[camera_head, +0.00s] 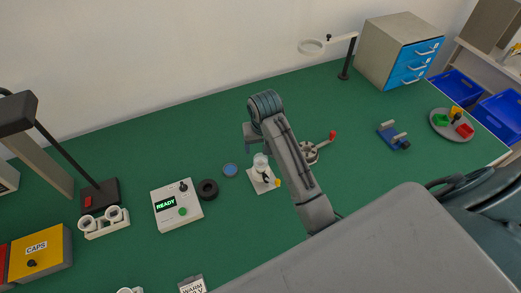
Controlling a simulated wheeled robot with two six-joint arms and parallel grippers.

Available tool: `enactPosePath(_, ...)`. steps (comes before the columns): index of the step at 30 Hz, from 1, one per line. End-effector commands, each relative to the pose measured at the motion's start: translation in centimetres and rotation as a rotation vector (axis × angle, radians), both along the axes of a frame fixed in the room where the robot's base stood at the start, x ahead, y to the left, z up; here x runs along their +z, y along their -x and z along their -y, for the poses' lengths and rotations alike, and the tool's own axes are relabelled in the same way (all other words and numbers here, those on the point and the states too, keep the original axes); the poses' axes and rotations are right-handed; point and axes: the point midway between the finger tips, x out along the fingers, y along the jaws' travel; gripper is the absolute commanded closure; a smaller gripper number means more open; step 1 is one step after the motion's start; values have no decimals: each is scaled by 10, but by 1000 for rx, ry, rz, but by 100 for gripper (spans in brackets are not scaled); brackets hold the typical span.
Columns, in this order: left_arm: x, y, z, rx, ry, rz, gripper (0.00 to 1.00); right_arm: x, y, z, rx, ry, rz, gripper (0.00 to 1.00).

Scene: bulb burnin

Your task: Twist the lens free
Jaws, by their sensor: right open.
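A small blue round disc (231,170), which looks like a lens, lies flat on the green bench. A black ring (208,189) lies to its left. A whitish bulb-like piece (261,161) stands upright on a small pale base plate (257,189) with a yellow part at its edge. My right gripper (251,141) is open, just above and behind the bulb-like piece. Its fingers are small and partly hidden by my arm, and I cannot tell whether they touch anything. My left gripper is not in view.
A white box (165,220) showing READY stands at left of centre. A round fixture with a red-tipped lever (310,154) is right of my arm. A blue clamp (392,136), grey tray (441,127) and drawer cabinet (391,55) stand farther right. The back-left green surface is clear.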

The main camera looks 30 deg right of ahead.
Motion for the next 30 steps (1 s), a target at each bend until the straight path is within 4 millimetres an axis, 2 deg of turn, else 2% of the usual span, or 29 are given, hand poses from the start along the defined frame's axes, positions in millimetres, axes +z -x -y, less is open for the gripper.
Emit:
enactPosePath(2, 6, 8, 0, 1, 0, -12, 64, -13, -1, 1, 0, 1, -4, 28)
enactPosePath(5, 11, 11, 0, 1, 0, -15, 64, -32, -3, 2, 0, 1, -4, 28)
enactPosePath(8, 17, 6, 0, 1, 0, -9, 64, -49, -7, 2, 1, 0, -3, 28)
enactPosePath(12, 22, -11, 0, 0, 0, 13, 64, -68, -10, 3, 1, 1, -2, 28)
enactPosePath(17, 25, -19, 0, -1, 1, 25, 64, -80, -12, 4, 1, 0, 1, 28)
enactPosePath(26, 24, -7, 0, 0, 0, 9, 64, -84, -12, 4, 1, 0, 1, 28)
enactPosePath(30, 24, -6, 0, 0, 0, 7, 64, -84, -12, 4, 1, 0, 1, 51)
